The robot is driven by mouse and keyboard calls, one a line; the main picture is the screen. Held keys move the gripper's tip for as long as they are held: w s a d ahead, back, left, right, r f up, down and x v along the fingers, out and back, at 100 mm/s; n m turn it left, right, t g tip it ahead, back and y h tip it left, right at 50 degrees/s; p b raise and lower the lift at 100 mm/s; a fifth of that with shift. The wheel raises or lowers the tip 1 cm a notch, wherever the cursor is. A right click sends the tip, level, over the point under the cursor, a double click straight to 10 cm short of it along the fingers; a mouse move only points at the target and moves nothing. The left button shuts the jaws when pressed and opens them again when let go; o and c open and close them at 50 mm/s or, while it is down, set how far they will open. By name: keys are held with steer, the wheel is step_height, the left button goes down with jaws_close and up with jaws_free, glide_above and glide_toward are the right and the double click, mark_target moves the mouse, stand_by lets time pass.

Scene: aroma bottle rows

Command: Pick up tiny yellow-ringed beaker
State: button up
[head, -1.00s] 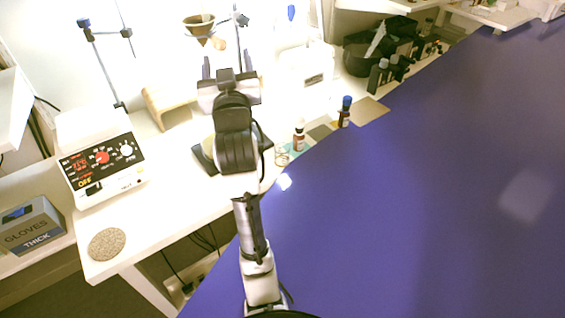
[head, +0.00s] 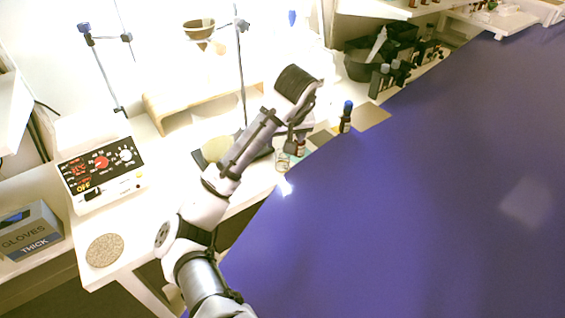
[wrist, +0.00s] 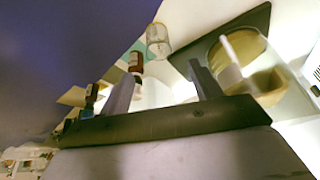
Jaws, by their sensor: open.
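A small clear glass beaker (head: 283,163) with a faint yellowish rim stands near the bench edge in the head view. It also shows in the wrist view (wrist: 158,40), beyond and between my fingertips, apart from them. My gripper (wrist: 163,82) is open with nothing between its fingers.
A brown bottle (wrist: 135,62) stands close beside the beaker, near my left finger. A blue-capped bottle (head: 346,118) is farther right.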

mark_target(283, 161)
steer(key=x, duration=0.6)
steer(key=shift+w+f+b, duration=0.2)
steer(key=shift+f+b, duration=0.05)
steer(key=shift+b, duration=0.15)
steer(key=shift+p+x, duration=0.6)
steer(key=shift+x, duration=2.65)
steer(key=shift+d, duration=0.1)
steer(key=c, duration=1)
steer(key=shift+r, duration=0.15)
